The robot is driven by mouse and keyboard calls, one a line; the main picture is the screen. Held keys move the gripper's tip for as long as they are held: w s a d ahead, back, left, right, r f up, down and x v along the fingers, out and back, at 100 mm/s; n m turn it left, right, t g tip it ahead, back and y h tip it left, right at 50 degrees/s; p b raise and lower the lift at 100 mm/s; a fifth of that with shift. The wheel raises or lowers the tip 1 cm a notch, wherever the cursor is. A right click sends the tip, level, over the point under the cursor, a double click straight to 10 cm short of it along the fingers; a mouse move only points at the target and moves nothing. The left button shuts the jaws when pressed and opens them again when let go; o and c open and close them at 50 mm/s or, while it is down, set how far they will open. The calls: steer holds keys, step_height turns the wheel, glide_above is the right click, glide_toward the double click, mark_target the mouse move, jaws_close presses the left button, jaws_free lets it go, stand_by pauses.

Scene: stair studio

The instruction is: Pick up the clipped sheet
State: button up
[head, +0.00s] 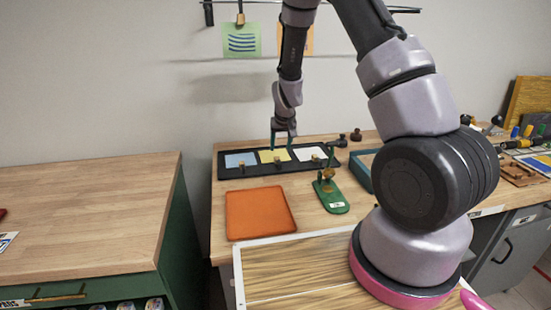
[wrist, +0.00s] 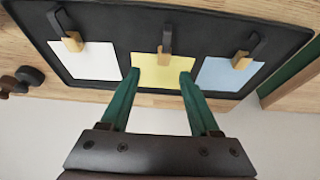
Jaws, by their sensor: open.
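A black tray (head: 262,171) at the back of the wooden table holds a blue sheet (head: 236,160), a yellow sheet (head: 268,156) and a white sheet (head: 308,153). In the wrist view each sheet has a wooden clip with a dark tab at one edge; the yellow sheet's clip (wrist: 165,58) is in the middle. My gripper (head: 283,144) is open and points down over the tray at the yellow sheet. In the wrist view its green fingers (wrist: 160,76) straddle the yellow sheet (wrist: 160,82), with nothing between them. Whether the tips touch the sheet I cannot tell.
A green sheet (head: 241,42) and a partly hidden orange sheet (head: 309,42) hang from a wall rail. An orange tray (head: 259,213) and a green stand (head: 331,197) are in front of the black tray. Dark knobs (head: 356,135) stand right of it. The left counter (head: 85,210) is mostly clear.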

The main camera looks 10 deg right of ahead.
mark_target(277, 158)
steer(key=x, duration=0.7)
steer(key=shift+s+a, duration=0.1)
steer(key=shift+a, duration=0.25)
jaws_close()
